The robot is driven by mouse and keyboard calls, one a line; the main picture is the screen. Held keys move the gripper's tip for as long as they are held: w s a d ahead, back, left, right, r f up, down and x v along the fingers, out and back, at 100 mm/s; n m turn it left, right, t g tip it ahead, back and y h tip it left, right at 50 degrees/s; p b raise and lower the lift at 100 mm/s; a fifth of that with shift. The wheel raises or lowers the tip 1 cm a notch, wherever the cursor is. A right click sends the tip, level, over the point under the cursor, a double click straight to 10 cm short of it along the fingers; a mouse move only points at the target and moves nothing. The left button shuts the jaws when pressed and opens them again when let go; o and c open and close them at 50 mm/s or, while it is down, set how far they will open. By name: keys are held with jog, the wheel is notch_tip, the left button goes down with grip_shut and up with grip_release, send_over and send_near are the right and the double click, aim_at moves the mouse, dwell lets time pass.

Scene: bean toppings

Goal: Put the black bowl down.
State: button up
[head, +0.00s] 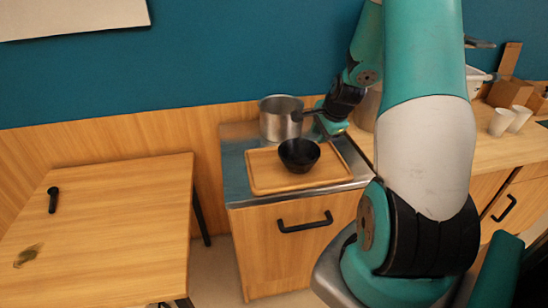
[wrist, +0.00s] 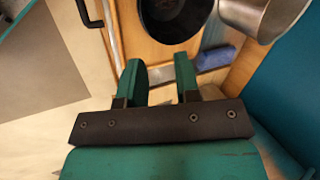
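The black bowl (head: 299,155) stands upright on a wooden board (head: 262,180) on the metal-topped counter. In the wrist view the bowl (wrist: 172,18) lies beyond my fingertips, cut off by the top edge, and looks empty. My gripper (wrist: 158,62) is open, its two green fingers apart with nothing between them. In the head view my gripper (head: 322,128) is just behind and to the right of the bowl, partly hidden by my arm. The fingers appear clear of the bowl.
A steel pot (head: 281,122) stands behind the board, close to my gripper. A wooden table (head: 110,215) with a dark handled object (head: 53,199) is at left. White cups (head: 500,122) and cardboard boxes (head: 510,90) are on the right counter. The cabinet has a black handle (head: 305,222).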

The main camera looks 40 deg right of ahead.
jog(key=a+r+n+y, duration=0.1)
jog(key=a+r+n, duration=0.35)
jog(key=a, duration=0.45)
jog(key=a+r+n+g+y, duration=0.1)
jog(key=a+r+n+y, duration=0.3)
jog(key=a, duration=0.6)
jog(key=a+r+n+h, duration=0.1)
jog(key=a+r+n, duration=0.2)
jog(key=a+n, duration=0.45)
jog(key=s+a+r+n+g, duration=0.2)
jog(key=s+a+n, duration=0.4)
jog(key=s+a, duration=0.2)
jog(key=s+a+r+n+g+y, duration=0.1)
jog(key=s+a+r+n, duration=0.2)
jog(key=s+a+n, duration=0.3)
jog(key=shift+s+a+n+g, duration=0.3)
jog(key=shift+s+a+g, duration=0.1)
jog(key=shift+s+a, duration=0.7)
